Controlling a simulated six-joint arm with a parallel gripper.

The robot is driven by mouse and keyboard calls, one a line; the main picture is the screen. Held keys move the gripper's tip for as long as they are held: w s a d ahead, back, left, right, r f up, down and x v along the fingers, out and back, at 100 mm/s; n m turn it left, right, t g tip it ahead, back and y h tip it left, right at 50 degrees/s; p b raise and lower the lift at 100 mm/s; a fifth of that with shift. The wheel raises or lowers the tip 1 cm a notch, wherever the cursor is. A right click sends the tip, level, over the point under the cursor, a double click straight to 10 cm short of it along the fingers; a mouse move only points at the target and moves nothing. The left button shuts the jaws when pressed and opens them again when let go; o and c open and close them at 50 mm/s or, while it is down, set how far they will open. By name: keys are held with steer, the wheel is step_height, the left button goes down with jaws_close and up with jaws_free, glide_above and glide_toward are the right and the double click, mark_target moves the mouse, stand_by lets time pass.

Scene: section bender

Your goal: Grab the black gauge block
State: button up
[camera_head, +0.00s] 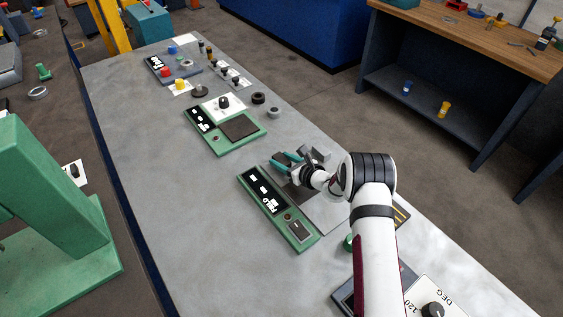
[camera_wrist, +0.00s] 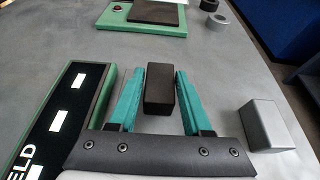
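The black gauge block (camera_wrist: 159,92) is a small dark rectangular block, seen in the wrist view between the two teal fingers of my gripper (camera_wrist: 160,84). Contact at the far fingertips cannot be told. In the head view my gripper (camera_head: 284,161) is low over the bench beside a green-framed panel, and the black block is hard to make out there.
A light grey block (camera_wrist: 266,124) stands right of my gripper; it also shows in the head view (camera_head: 320,155). The green panel with a black display (camera_head: 263,190) lies to the left. Another green panel (camera_head: 239,128) and dark rings (camera_head: 258,98) lie farther up the grey bench (camera_head: 165,180).

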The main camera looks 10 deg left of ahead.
jaws_close()
steer(key=shift+r, duration=0.1)
